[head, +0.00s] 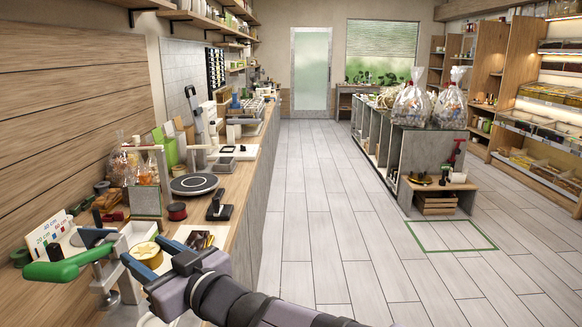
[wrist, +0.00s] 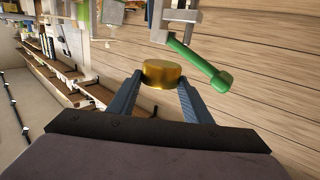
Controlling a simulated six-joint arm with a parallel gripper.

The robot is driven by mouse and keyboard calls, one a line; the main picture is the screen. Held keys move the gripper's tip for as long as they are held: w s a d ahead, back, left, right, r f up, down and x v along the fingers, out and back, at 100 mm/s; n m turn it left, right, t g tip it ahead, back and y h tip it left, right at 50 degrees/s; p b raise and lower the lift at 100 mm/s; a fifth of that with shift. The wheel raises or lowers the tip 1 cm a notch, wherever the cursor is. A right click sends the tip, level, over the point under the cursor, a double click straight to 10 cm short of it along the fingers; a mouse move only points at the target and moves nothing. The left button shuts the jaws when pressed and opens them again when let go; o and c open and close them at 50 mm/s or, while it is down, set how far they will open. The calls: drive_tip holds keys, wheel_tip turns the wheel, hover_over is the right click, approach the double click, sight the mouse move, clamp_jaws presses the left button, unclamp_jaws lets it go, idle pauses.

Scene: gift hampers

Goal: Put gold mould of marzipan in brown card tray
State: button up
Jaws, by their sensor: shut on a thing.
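The gold mould of marzipan (head: 146,252) is a short gold cylinder. My gripper (head: 151,255) is shut on it, with one blue finger on each side. The wrist view also shows the mould (wrist: 163,72) between the fingertips, its round gold top clear. It is held up at the near end of the counter, beside a green-handled press. I cannot pick out the brown card tray for certain. A brown, open-looking thing with dark contents (head: 203,239) sits on the counter just beyond my gripper, partly hidden by it.
The green handle (head: 57,270) of the press reaches out left of the mould, close to it; it also shows in the wrist view (wrist: 205,65). A round dark turntable (head: 194,184) and a black tool (head: 220,206) stand farther along the counter (head: 243,193).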

drive_tip(key=w+d+f+m+t+h+p, duration=0.3)
drive_tip(key=d+f+m+h, duration=0.1)
drive_tip(key=d+f, duration=0.75)
drive_tip(key=w+d+f+m+t+h+p, duration=0.4)
drive_tip(key=d+f, duration=0.4)
drive_tip(key=d, duration=0.6)
drive_tip(key=s+d+f+m+h+p, duration=0.1)
drive_tip(key=d+f+h+p, duration=0.1)
drive_tip(key=d, duration=0.5)
drive_tip(key=s+d+f+m+h+p, duration=0.1)
drive_tip(key=d+f+m+h+p, duration=0.1)
drive_tip(key=d+h, duration=0.2)
drive_tip(key=d, duration=0.3)
drive_tip(key=shift+d+f, duration=0.15)
drive_tip(key=shift+d, duration=0.15)
